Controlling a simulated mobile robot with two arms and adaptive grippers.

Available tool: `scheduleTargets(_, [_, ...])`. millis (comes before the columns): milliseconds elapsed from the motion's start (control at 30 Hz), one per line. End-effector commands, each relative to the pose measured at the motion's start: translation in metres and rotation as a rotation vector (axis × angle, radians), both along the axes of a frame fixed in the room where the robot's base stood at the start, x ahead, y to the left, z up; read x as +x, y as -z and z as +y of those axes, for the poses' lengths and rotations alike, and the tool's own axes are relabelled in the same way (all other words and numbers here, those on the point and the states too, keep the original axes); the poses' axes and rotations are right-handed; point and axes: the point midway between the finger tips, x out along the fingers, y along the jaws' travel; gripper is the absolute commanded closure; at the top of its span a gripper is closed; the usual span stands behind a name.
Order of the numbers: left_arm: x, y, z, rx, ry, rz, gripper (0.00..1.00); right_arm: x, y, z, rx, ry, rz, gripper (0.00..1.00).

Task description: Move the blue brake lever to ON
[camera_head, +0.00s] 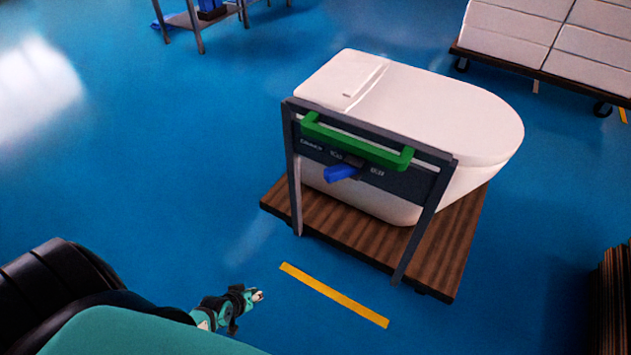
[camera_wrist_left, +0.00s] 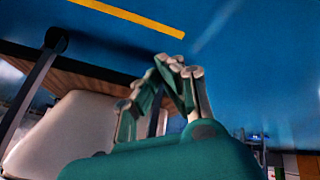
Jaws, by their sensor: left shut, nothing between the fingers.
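The blue brake lever (camera_head: 342,172) sits on the dark panel (camera_head: 395,181) of the cart's frame, below a green handle (camera_head: 355,141). It sticks out toward the lower left of small labels that are too small to read surely. The cart's wooden deck (camera_head: 456,248) carries a white toilet (camera_head: 440,105). My left gripper (camera_head: 259,295) is low at the bottom, left of the cart, well apart from the lever. In the left wrist view its fingers (camera_wrist_left: 172,65) are together and empty. The lever is not seen in that view. My right gripper is not in view.
A yellow floor line (camera_head: 333,295) lies in front of the cart. A cart with stacked white boxes (camera_head: 545,35) stands at the top right, and a small table (camera_head: 203,18) at the top left. A brown stack (camera_head: 612,300) is at the right edge. Blue floor left of the cart is clear.

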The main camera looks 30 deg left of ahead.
Motion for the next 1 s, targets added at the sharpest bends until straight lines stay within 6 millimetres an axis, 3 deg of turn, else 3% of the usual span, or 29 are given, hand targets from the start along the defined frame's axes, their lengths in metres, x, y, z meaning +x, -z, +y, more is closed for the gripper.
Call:
scheduleTargets(33, [0.029,-0.006,0.014,-0.042,-0.057,-0.075,1.0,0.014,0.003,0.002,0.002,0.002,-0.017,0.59])
scheduleTargets(200, [0.108,-0.077,0.043,-0.249,-0.22,-0.312,1.0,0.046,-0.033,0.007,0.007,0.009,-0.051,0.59])
scheduleTargets(400, [0.171,-0.182,0.049,-0.544,-0.29,-0.557,1.0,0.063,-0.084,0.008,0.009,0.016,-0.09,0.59])
scheduleTargets(600, [0.192,-0.279,0.027,-0.827,-0.253,-0.698,1.0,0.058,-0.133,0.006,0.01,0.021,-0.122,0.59])
scheduleTargets(700, [0.193,-0.312,0.015,-0.925,-0.224,-0.728,1.0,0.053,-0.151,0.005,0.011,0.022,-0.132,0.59])
scheduleTargets(833, [0.191,-0.337,0.005,-0.999,-0.198,-0.742,1.0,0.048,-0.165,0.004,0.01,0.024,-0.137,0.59])
scheduleTargets(1000, [0.19,-0.346,0.002,-1.023,-0.192,-0.746,1.0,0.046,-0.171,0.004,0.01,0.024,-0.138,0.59])
